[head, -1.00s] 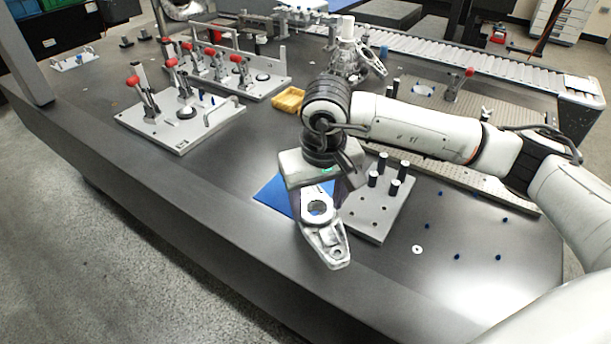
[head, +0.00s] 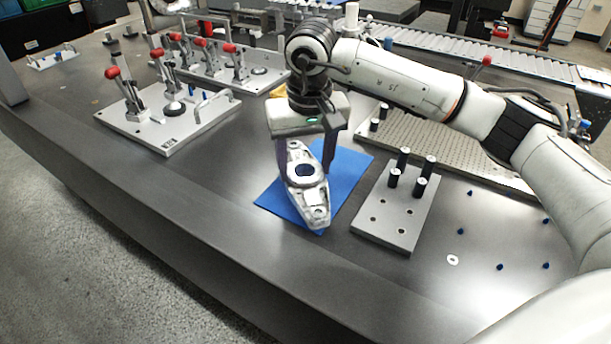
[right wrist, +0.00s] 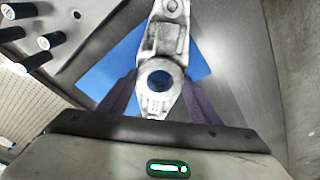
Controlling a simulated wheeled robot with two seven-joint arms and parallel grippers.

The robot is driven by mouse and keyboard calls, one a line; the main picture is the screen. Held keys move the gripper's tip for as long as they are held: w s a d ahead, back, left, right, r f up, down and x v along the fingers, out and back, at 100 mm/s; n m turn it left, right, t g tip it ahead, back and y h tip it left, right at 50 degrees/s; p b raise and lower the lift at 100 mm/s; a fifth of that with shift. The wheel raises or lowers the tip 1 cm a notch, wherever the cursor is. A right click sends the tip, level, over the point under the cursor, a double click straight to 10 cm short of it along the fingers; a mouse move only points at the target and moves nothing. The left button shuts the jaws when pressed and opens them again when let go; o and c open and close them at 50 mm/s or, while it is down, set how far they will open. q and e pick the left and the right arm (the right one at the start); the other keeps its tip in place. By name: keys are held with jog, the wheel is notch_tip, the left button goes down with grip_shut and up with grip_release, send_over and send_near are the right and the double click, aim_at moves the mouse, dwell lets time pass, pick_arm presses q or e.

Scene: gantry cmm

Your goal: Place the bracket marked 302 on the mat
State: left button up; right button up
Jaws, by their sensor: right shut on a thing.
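A silver cast bracket (head: 306,193) with a large round hole is held by my right gripper (head: 304,168) over the blue mat (head: 345,172). The bracket also shows in the right wrist view (right wrist: 172,42), between the two fingers, with the mat (right wrist: 114,72) behind it. In the head view its near end reaches the mat's front edge; I cannot tell whether it touches the mat. No marking is readable on it. My left gripper does not show.
A grey plate with black pegs (head: 396,217) stands just right of the mat. Fixtures with red-handled clamps (head: 172,112) stand at the left and back. Small blue pins (head: 500,267) and a washer (head: 453,260) lie at the right. The table's front left is clear.

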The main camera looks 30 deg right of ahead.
jog(key=shift+f, duration=1.45)
jog(key=shift+f, duration=0.1)
jog(key=o, duration=1.5)
notch_tip(320, 180, up, 12)
jog(key=s+p, duration=0.1)
jog(key=shift+s+a, duration=0.2)
jog(key=shift+s, duration=0.15)
